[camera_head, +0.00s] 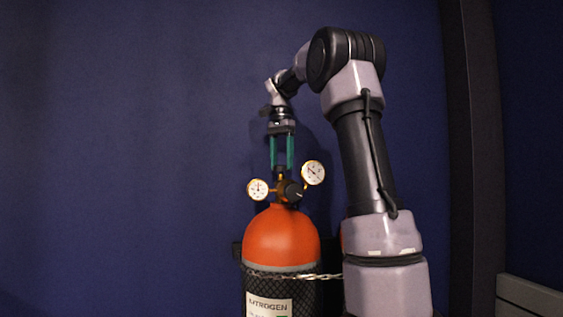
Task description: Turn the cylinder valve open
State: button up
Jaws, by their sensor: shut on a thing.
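The gas cylinder (282,238) stands upright, with an orange domed top and a dark mesh sleeve below bearing a white label that reads like "NITROGEN". The cylinder valve (280,173) is a small dark part at the top of the brass fitting. My gripper (281,164) points straight down from above, its two teal fingers on either side of the valve's top and shut on it. The fingertips are small in view, so the exact contact and the valve's turn angle cannot be made out.
Two round white gauges, left (258,190) and right (313,173), flank a dark round knob (292,191) close below my fingers. A chain (305,277) crosses the cylinder. My arm covers the area to its right. The blue wall (120,150) is bare on the left.

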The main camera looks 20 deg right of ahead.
jog(key=n, duration=0.5)
jog(key=shift+n, duration=0.3)
jog(key=n, duration=0.5)
jog(key=shift+n, duration=0.3)
jog(key=o, duration=1.4)
notch_tip(320, 180, up, 11)
jog(key=shift+f, duration=0.1)
